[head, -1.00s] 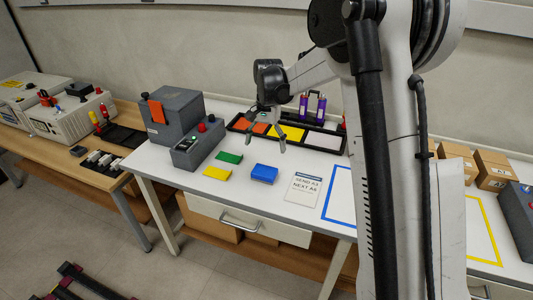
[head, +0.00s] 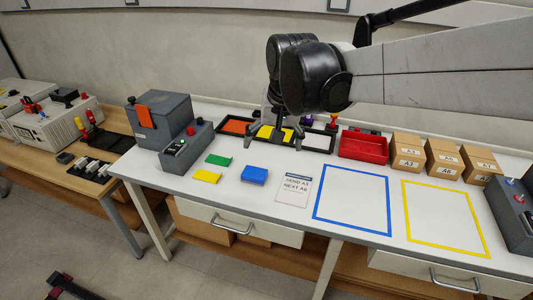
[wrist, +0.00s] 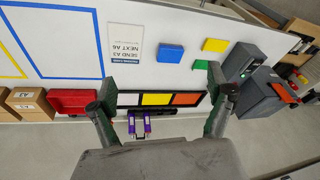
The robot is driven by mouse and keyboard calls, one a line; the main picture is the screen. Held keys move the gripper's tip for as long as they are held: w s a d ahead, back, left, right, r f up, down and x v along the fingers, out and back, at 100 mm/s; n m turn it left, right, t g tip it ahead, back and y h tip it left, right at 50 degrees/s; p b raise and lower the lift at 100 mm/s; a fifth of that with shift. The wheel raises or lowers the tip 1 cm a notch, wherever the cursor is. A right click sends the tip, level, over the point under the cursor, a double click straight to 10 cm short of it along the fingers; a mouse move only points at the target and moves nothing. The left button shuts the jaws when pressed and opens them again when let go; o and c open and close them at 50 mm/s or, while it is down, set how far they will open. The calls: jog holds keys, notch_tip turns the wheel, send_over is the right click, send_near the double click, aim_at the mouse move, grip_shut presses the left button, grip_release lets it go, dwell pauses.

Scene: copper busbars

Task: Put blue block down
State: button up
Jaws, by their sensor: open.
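The blue block (head: 254,174) lies flat on the white table (head: 240,208), left of the printed card (head: 293,191). It also shows in the wrist view (wrist: 171,53), beyond my fingers. My gripper (head: 273,141) is open and empty, above the black tray near the back of the table. It is apart from the block and farther back than it. In the wrist view, my two fingers (wrist: 160,98) are spread wide with nothing between them.
Green (head: 218,160) and yellow (head: 207,177) blocks lie left of the blue one. The tray has orange (head: 236,126), yellow and white compartments. A grey control box (head: 187,149) stands left. A red bin (head: 364,146) and cartons (head: 408,152) stand right. The blue-taped square (head: 352,200) is empty.

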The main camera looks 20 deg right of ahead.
jog(key=s+f+n+t, duration=0.2)
jog(key=s+n+t, duration=0.1)
jog(key=s, duration=1.2)
jog(key=shift+f+t, duration=0.25)
jog(key=shift+t, duration=0.15)
jog(key=shift+c, duration=0.5)
jog(key=c, duration=0.3)
